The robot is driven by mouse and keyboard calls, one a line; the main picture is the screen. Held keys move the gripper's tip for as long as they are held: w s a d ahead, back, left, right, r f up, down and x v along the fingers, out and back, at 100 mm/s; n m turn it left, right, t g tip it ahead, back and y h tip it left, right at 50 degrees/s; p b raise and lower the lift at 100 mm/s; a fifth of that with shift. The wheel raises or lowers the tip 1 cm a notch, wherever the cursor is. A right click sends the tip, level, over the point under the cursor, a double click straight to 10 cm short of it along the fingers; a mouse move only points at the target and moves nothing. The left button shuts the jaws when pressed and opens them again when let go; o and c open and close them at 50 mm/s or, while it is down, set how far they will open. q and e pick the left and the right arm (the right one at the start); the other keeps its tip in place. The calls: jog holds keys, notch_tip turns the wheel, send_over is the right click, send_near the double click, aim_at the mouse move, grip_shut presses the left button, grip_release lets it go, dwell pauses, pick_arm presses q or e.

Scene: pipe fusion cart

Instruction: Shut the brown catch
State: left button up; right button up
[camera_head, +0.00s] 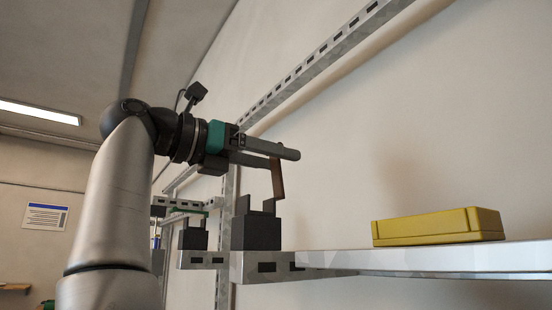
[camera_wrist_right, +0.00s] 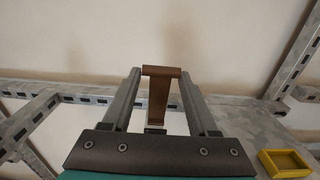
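The brown catch (camera_head: 277,180) stands up from a dark block (camera_head: 256,232) on the metal rail, leaning slightly. My right gripper (camera_head: 275,158) is at the top of the catch, fingers pointing right in the head view. In the right wrist view the brown catch (camera_wrist_right: 159,98) shows between the two spread fingers, with a gap on each side. The right gripper is open and holds nothing. In the head view one finger partly covers the catch's top. My left gripper is not in view.
A yellow box (camera_head: 438,227) lies on the pale shelf (camera_head: 420,259) right of the catch. A second dark block (camera_head: 193,239) with a green lever (camera_head: 187,211) stands farther back on the left. The wall with a slotted rail (camera_head: 318,63) is behind.

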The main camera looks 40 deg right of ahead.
grip_shut()
dwell(1.2)
